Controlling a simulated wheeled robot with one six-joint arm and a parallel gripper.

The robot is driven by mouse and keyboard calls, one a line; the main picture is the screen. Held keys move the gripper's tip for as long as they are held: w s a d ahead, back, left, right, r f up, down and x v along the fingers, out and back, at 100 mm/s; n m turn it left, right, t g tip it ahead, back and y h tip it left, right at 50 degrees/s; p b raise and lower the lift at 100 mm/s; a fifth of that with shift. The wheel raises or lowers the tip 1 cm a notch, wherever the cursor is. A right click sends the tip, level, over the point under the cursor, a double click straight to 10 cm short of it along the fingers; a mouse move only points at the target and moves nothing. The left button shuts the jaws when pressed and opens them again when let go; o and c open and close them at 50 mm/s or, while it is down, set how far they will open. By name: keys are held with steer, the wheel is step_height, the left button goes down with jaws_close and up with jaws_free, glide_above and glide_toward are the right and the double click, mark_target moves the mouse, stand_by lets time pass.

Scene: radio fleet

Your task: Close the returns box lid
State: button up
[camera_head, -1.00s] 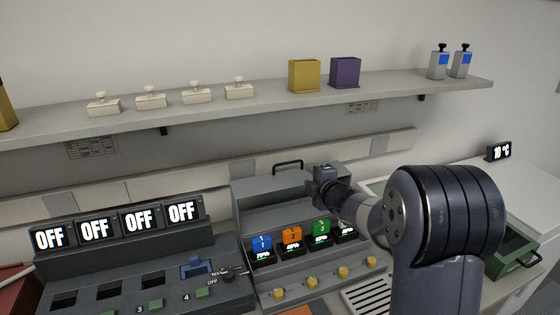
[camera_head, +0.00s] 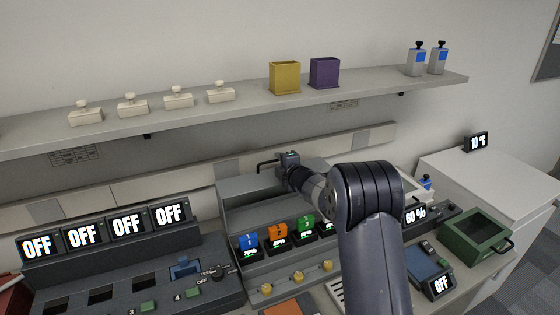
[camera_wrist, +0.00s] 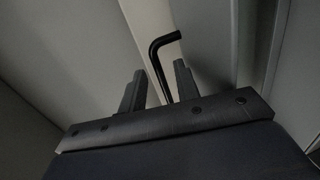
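A grey box (camera_head: 232,197) stands against the wall, with colored numbered units in its front part. A black bar handle (camera_head: 266,163) rises at its upper back edge; no label names it as the returns box. My gripper (camera_head: 287,160) is at that handle. In the wrist view the handle (camera_wrist: 161,72) stands between my two fingers (camera_wrist: 158,90), with gaps visible, so the gripper looks open around it. A green open-topped box (camera_head: 472,238) with a black side handle sits at the right. My arm hides part of the grey box.
A shelf (camera_head: 235,105) above holds cream stamp-like items, a yellow bin (camera_head: 285,78), a purple bin (camera_head: 325,73) and two bottles. A console with OFF displays (camera_head: 128,228) is at left. A blue device (camera_head: 428,262) lies beside the green box. A white cabinet (camera_head: 500,175) stands at right.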

steer(key=shift+w, duration=0.2)
steer(key=shift+c, duration=0.5)
jaws_close()
